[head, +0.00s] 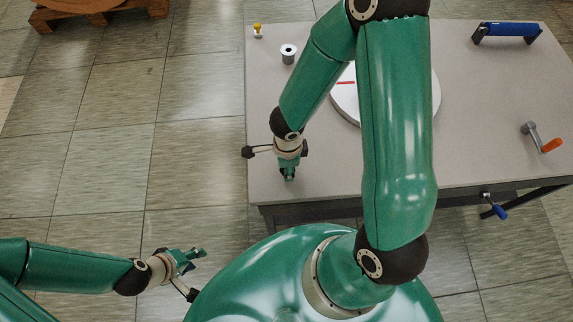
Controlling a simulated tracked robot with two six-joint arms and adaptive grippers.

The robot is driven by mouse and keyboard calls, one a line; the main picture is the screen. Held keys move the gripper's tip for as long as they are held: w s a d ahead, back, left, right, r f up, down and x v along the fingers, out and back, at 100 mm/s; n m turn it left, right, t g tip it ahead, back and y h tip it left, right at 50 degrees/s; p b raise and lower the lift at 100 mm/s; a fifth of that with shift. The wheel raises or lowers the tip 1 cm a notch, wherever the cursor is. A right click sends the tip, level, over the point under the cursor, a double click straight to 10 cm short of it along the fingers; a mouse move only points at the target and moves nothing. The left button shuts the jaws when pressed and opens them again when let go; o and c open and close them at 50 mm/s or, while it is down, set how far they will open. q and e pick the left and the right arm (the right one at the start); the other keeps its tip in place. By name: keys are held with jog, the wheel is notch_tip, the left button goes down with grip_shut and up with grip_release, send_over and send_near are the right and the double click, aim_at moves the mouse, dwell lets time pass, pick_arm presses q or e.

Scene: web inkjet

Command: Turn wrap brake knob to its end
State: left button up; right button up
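No part is clearly marked as the wrap brake knob. Candidates on the grey table (470,100) are a small yellow-topped knob (257,28) at its far left corner and a short pale cylinder with a dark centre (289,50) near it. A white disc (346,98) with a red mark is partly hidden behind my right arm. My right gripper (288,175) points down over the table's near left part, away from these parts; its fingers are too small to read. My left gripper (199,260) is off the table at the lower left, its fingers apart and empty.
A blue bar handle (508,31) is at the table's far right. An orange-handled crank (543,140) stands at the right, and a blue-handled lever (496,210) is at the front edge. A wooden pallet (100,14) lies on the floor at upper left. The left floor is clear.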

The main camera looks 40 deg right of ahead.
dwell(0.3)
jog(key=o, duration=1.1)
jog(key=shift+w, duration=0.1)
jog(key=shift+o, duration=0.2)
